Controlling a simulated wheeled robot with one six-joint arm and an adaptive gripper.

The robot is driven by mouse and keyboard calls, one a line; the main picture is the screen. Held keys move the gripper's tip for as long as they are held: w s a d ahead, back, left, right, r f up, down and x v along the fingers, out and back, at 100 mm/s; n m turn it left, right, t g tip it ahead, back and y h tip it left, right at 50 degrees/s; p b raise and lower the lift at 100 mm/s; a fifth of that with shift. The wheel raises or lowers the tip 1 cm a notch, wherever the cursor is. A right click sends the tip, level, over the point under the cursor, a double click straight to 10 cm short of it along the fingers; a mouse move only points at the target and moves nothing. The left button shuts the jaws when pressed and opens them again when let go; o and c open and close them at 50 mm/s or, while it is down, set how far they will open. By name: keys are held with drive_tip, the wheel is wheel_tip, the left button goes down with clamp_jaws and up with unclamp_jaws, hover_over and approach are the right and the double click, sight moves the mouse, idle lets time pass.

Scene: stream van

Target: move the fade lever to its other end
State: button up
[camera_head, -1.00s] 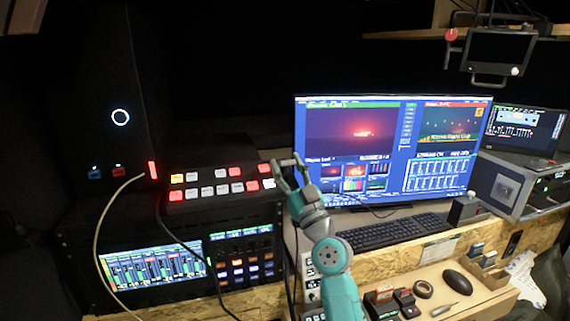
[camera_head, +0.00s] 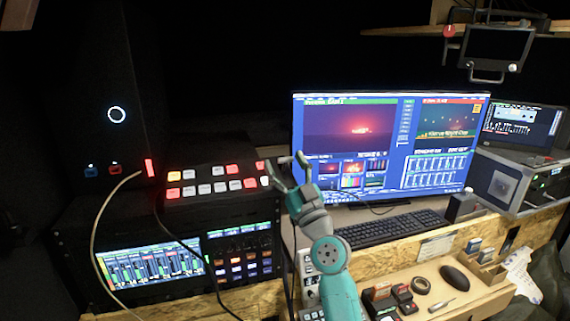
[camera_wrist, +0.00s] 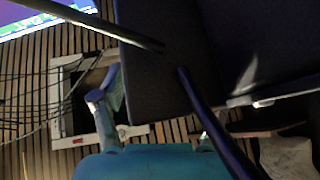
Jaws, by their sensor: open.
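The video switcher panel (camera_head: 212,186) is a dark, sloping box with rows of lit white, red and yellow buttons, left of the monitor. I cannot clearly make out the fade lever; my gripper partly covers the panel's right end. A small white piece (camera_head: 265,181) shows there, and I cannot tell whether it is the lever's handle or a button. My gripper (camera_head: 286,163) is open and empty at that right end, fingers pointing up and away. In the wrist view its two dark fingers (camera_wrist: 172,58) are spread before a dark surface; no lever shows between them.
A large monitor (camera_head: 385,150) stands right behind my gripper, with a keyboard (camera_head: 392,229) before it. An audio mixer screen (camera_head: 150,264) sits below the switcher. A loose cable (camera_head: 97,225) hangs at left. A wooden tray (camera_head: 455,287) holds small items at lower right.

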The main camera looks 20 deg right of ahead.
drive_tip(key=v, duration=1.1)
drive_tip(key=shift+s+f, duration=0.25)
drive_tip(key=shift+s, duration=0.05)
